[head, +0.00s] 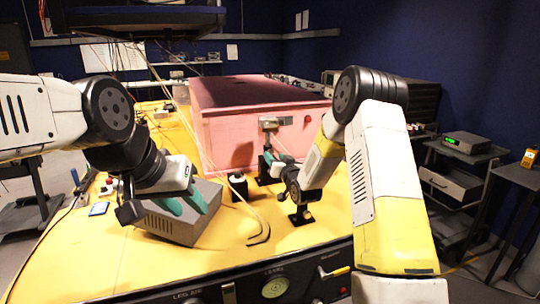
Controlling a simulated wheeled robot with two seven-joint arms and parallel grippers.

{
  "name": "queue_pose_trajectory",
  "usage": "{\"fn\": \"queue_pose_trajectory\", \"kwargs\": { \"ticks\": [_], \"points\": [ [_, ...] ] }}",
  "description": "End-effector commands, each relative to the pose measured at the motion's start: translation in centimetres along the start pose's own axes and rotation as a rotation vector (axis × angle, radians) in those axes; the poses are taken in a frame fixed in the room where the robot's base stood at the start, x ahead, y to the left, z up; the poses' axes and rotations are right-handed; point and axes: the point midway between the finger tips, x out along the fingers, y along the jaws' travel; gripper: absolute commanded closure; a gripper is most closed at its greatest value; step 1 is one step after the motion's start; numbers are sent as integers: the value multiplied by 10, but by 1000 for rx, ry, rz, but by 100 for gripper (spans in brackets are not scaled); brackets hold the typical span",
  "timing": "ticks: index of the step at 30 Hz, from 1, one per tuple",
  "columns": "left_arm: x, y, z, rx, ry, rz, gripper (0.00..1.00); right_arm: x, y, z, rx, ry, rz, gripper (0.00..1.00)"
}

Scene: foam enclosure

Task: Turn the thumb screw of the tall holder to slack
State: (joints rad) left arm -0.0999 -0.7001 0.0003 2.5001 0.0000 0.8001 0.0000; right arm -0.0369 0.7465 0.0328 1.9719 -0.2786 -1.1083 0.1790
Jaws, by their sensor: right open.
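A black holder (268,180) stands on the yellow table against the front of the pink foam box, its upper part mostly covered by my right gripper. A second black holder (301,217) stands nearer, partly behind my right arm. I cannot tell for sure which is the tall one, and no thumb screw can be made out. My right gripper (276,158) has teal fingers, is open, and is at the upper part of the rear holder; contact cannot be told. My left gripper (186,206) is open, its teal fingers apart over the grey box, with nothing seen between them.
The pink foam box (225,141) stands behind, with a metal fitting (269,123) on its front. A grey vented box (180,228) lies below my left gripper. The front yellow table (130,268) is clear.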

Motion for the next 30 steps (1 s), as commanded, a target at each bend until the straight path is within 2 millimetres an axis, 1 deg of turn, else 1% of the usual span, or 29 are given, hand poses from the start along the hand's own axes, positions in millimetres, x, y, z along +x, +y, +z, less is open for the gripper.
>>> {"fn": "queue_pose_trajectory", "kwargs": {
  "ticks": [1,3,7,10,17,18,20,24,25,30],
  "points": [
    [0,0,0,0,0,0,64,9,-1,0,0,1,-1,55],
    [0,0,0,0,0,0,64,18,0,0,0,1,0,55],
    [0,0,0,0,0,0,64,31,0,0,1,-1,1,55],
    [0,0,0,0,0,0,64,36,0,0,1,0,1,55],
    [0,0,0,0,0,0,64,36,0,0,1,-2,1,55],
    [0,0,0,0,0,0,64,36,0,0,1,-2,1,59],
    [0,0,0,0,0,0,64,36,0,0,1,-1,1,71],
    [0,0,0,0,0,0,64,36,0,0,1,-1,1,98],
    [0,0,0,0,0,0,64,36,0,0,1,-1,1,100],
    [0,0,0,0,0,0,64,36,0,0,-1,-1,1,100]
  ]
}}
